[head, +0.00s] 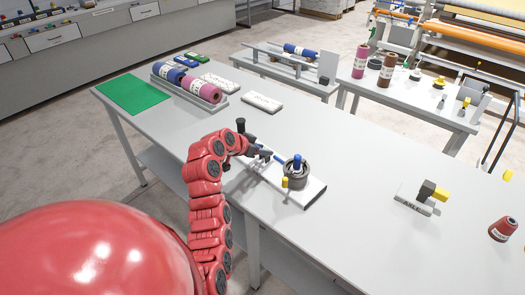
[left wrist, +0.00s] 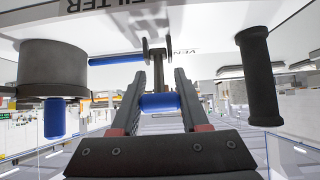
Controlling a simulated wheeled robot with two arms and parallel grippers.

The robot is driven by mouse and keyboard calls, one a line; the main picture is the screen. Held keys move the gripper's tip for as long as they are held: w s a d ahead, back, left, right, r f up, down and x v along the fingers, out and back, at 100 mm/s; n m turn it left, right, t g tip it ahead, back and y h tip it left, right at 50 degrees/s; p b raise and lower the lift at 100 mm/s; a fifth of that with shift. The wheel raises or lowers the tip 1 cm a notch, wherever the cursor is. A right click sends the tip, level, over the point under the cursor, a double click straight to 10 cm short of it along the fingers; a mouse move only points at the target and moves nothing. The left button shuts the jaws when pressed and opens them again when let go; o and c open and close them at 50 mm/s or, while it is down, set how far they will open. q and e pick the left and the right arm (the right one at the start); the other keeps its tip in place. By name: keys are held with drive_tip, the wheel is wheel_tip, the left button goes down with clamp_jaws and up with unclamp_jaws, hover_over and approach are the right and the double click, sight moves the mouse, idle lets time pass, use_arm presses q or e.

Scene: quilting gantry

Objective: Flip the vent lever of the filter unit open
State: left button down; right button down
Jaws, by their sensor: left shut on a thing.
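The filter unit (head: 308,193) is a white base on the table with a grey round canister (head: 297,180) topped by a blue knob (head: 297,161). In the left wrist view the canister (left wrist: 68,72) is at the left, and the vent lever's blue grip (left wrist: 160,103) sits between my left gripper's fingertips (left wrist: 158,92). The lever's dark stem runs from the grip to a bracket beside the "VENT" lettering. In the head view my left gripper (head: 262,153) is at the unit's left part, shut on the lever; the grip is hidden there. My right gripper is not in view.
A black upright handle (head: 241,125) stands close to my left gripper, and a blue bar (head: 277,158) runs towards the canister. A tray with spools (head: 203,90) and a green mat (head: 133,94) lie at the left. An AXLE block (head: 412,202) stands right. The table between is clear.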

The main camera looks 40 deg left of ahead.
use_arm(q)
drive_tip(key=shift+c, duration=2)
unclamp_jaws()
drive_tip(key=shift+w, duration=0.1)
drive_tip(key=p+v, duration=0.2)
drive_tip(key=v, duration=1.5)
drive_tip(key=shift+s+p, duration=0.25)
drive_tip(key=shift+p, duration=0.1)
